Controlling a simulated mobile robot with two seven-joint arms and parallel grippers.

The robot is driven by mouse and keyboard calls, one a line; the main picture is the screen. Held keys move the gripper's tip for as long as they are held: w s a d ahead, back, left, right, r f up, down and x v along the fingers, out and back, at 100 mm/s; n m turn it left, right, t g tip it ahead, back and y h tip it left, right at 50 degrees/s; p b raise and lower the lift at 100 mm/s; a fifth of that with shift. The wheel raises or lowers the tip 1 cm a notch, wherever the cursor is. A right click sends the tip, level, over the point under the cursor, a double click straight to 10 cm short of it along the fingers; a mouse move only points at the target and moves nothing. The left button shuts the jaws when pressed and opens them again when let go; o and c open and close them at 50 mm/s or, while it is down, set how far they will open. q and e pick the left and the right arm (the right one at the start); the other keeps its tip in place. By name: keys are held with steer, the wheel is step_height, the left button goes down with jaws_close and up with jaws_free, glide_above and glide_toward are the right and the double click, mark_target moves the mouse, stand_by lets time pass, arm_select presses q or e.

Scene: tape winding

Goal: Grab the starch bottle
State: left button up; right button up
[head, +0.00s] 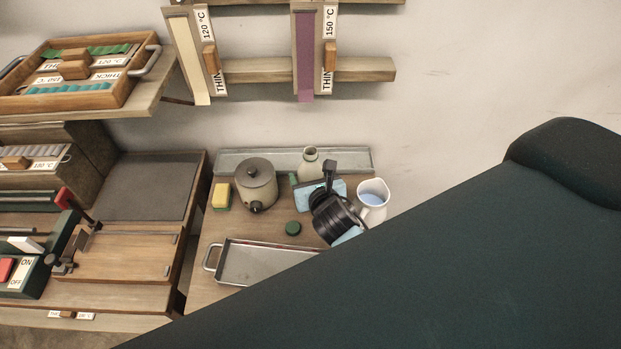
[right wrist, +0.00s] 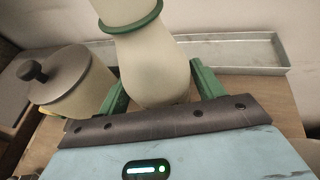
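The starch bottle (head: 311,165) is most likely the cream bottle with a rounded body and narrow neck, standing upright at the back of the small wooden table. The right wrist view shows it large (right wrist: 157,75), with a green ring around its neck; its top is cut off there. My right gripper (head: 308,182) is at the bottle's near side. Its green fingers (right wrist: 160,88) are apart, one on each side of the bottle's lower body. I cannot tell whether either finger touches it. My left gripper is not in view.
A lidded grey pot (head: 256,186) and a yellow-green sponge (head: 221,196) stand left of the bottle. A white jug (head: 373,196) stands right. A green cap (head: 293,228) and a metal tray (head: 262,263) lie nearer. A long shallow metal trough (head: 235,160) runs along the wall.

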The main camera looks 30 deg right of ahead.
mark_target(310, 148)
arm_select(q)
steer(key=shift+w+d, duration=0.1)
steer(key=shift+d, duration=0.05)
arm_select(e)
steer(key=c, duration=0.9)
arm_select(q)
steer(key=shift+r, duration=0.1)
arm_select(e)
steer(key=shift+r, duration=0.2)
steer(key=shift+r+p, duration=0.3)
steer(key=shift+r, duration=1.05)
steer(key=shift+r+p, duration=0.3)
steer(key=shift+r, duration=1.9)
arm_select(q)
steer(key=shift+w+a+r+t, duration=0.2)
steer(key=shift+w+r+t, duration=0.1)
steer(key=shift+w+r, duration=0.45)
arm_select(e)
steer(key=shift+r, duration=1.2)
steer(key=shift+r, duration=0.1)
